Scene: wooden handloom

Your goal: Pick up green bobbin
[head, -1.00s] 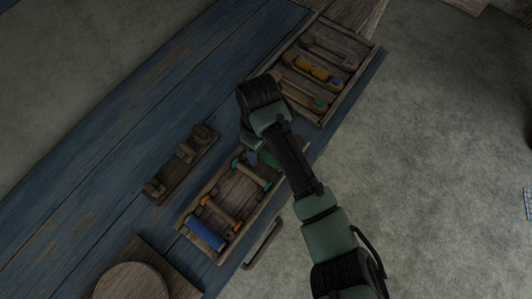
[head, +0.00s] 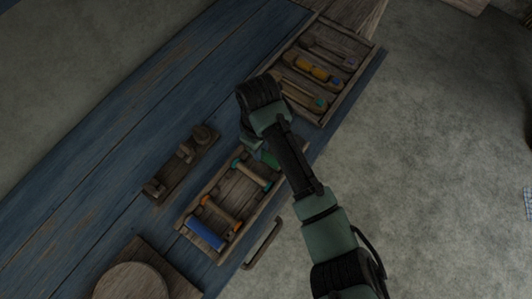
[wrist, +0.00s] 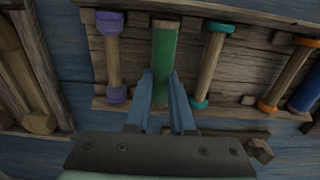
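The green bobbin (wrist: 164,50) lies in the bobbin tray (wrist: 240,70), between a purple-ended bobbin and a teal-ended one in the wrist view. My gripper (wrist: 162,74) has its two blue fingers close together, one on each side of the bobbin. They appear to touch its sides with no clear gap. The bobbin's near end is partly hidden by the fingers. In the head view, my gripper is mostly hidden under my wrist and a bit of the green bobbin (head: 268,157) shows beside it. I cannot tell whether the bobbin is lifted at all.
The purple-ended bobbin (wrist: 112,55) and the teal-ended bobbin (wrist: 211,62) lie close on either side. An orange-ended bobbin (head: 220,212) and a blue bobbin (head: 205,233) are in the same tray. A shuttle tray (head: 348,92) stands beyond. A wooden rack (head: 182,163) lies on the blue table.

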